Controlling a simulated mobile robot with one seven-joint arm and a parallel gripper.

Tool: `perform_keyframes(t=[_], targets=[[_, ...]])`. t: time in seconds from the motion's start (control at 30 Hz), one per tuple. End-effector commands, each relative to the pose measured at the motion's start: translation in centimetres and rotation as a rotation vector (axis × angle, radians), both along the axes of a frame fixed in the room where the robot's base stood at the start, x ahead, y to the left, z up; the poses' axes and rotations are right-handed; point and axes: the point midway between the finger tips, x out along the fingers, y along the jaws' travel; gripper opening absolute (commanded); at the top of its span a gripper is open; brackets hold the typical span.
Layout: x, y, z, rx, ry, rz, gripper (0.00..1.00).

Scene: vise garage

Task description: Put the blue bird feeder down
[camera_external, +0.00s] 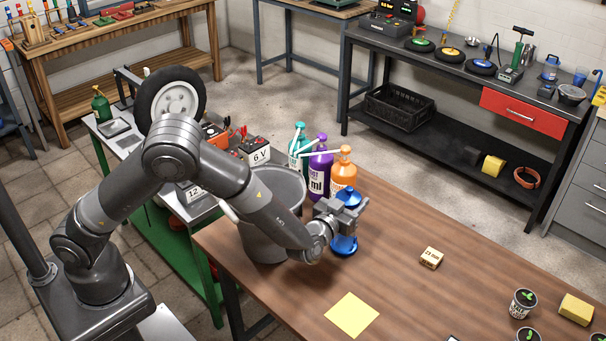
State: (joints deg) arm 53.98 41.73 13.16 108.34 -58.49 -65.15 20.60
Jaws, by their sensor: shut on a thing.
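The blue bird feeder (344,245) has a blue cap, a body mostly hidden by my gripper, and a wide blue base. My gripper (345,217) is shut on it, around its upper part. The feeder is upright over the wooden table (420,311), near the orange bottle. I cannot tell whether its base touches the tabletop.
Orange (343,171), purple (319,165) and teal (297,148) pump bottles stand just behind the feeder. A grey bucket (262,245) is to its left. A yellow sheet (351,315) lies in front, and a small wooden block (431,258) to the right. Tabletop between them is clear.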

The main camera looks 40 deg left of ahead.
Motion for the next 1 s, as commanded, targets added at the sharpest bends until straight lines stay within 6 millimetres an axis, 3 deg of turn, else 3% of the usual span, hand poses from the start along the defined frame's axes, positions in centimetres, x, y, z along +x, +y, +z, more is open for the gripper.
perform_keyframes(t=[0.33,0.37,0.6,0.9,1.0], targets=[[0.0,0.0,-0.2,-0.001,-0.002,0.001,0.03],[0.0,0.0,-0.3,-0.001,-0.001,0.0,0.52],[0.0,0.0,-0.2,-0.001,-0.001,0.001,0.72],[0.0,0.0,0.1,-0.002,-0.001,0.0,0.72],[-1.0,-0.2,0.0,-0.001,0.001,-0.001,0.72]])
